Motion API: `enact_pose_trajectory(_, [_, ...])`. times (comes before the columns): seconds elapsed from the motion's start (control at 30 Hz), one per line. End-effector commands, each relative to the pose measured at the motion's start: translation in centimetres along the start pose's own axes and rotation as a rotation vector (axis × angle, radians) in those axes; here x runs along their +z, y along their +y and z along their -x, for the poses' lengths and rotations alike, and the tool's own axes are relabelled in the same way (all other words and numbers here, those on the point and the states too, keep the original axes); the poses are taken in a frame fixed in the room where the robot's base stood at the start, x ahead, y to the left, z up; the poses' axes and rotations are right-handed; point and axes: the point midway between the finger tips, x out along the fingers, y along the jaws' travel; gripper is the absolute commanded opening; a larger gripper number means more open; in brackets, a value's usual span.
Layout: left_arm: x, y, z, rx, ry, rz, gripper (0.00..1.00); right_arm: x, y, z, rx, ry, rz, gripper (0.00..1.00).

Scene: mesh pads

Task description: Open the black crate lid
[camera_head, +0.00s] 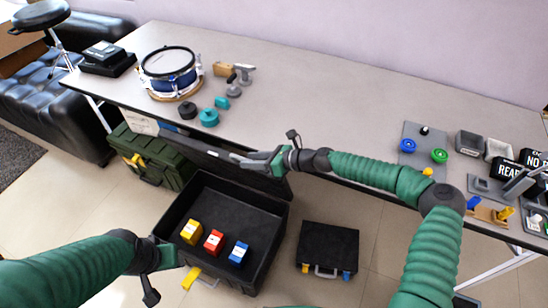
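The black crate (262,268) stands on the floor in front of the table. Its lid (185,150) is raised along the crate's back side, close to the table's front edge, so the inside shows. A yellow block (191,232), a red block (214,241) and a blue block (238,254) stand on the crate's floor. My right gripper (236,157) lies across the lid's upper part, fingers pointing left; I cannot tell whether it touches the lid or how far the fingers are apart. My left gripper (166,257) is at the crate's front left; its fingers are not clear.
A green case (150,155) stands left of the crate, and a closed black case (328,247) lies to its right. The table (330,100) bears a drum (170,70), several small tools and switch panels. A yellow piece (190,278) shows at the crate's front.

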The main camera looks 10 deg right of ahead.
Motion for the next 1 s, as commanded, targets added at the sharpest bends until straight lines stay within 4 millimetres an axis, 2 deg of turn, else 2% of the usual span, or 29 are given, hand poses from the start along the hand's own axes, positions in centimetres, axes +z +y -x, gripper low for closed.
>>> enact_pose_trajectory(0.03, [-0.1, 0.0, 0.6, 0.000, 0.000, 0.000, 0.49, 0.2, -0.1, 1.6, -0.004, 0.000, -0.002, 0.36])
enact_pose_trajectory(0.3, [-0.5, 0.0, 2.0, 0.000, 0.000, 0.000, 0.49, 0.2, -0.2, 9.6, -0.005, 0.000, -0.002, 0.36])
enact_pose_trajectory(0.5, [-0.6, 0.0, 2.5, 0.000, 0.000, 0.000, 0.49, 0.0, -0.2, 13.4, -0.002, 0.001, -0.002, 0.36])
enact_pose_trajectory(0.63, [-0.6, 0.0, 2.5, 0.000, 0.000, 0.000, 0.49, -0.1, -0.1, 14.2, 0.000, 0.001, -0.001, 0.36])
enact_pose_trajectory(1.0, [-0.6, 0.0, 2.5, 0.000, 0.000, 0.000, 0.49, -0.1, -0.2, 14.2, 0.000, 0.001, -0.001, 0.36])
